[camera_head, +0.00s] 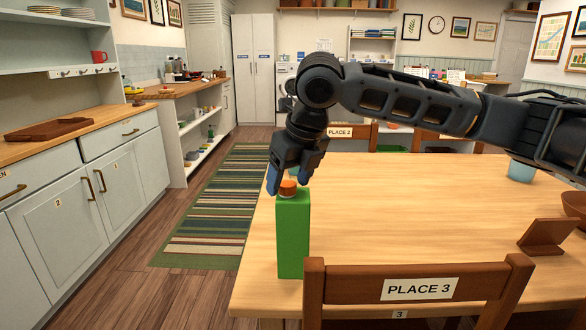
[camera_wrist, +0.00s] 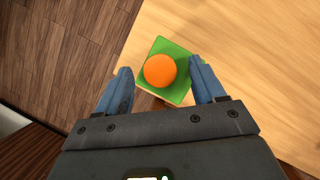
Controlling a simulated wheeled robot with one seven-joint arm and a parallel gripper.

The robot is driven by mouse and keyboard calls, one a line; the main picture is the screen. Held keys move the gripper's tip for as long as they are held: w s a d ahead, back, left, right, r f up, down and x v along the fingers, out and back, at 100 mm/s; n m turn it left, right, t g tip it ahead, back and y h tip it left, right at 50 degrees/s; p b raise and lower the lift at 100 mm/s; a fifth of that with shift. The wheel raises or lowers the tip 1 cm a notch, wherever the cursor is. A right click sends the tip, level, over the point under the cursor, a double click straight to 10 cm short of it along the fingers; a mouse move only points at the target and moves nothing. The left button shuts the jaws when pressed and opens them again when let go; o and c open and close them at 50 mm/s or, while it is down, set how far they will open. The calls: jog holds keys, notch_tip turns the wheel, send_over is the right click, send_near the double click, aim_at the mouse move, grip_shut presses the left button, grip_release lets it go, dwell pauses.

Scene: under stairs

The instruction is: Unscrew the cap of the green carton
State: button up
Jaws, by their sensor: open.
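The green carton (camera_head: 293,238) stands upright near the left corner of the wooden table (camera_head: 400,215). Its orange cap (camera_head: 288,187) is on top. In the wrist view, the cap (camera_wrist: 160,71) is seen from above on the carton's green top (camera_wrist: 180,94). My gripper (camera_head: 287,187) is above the carton, pointing down. Its blue fingers are open in the wrist view (camera_wrist: 160,88), one on each side of the carton top. The cap lies slightly beyond the line between the fingertips, and I see no finger touching it.
A wooden chair marked PLACE 3 (camera_head: 418,290) stands at the near table edge. A brown stand (camera_head: 545,235), a bowl (camera_head: 575,203) and a light blue cup (camera_head: 521,170) are at the table's right. The table middle is clear. A striped rug (camera_head: 215,215) lies left.

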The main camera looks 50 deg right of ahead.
jog(key=shift+f, duration=0.15)
jog(key=shift+c, duration=0.3)
grip_shut()
dwell(0.7)
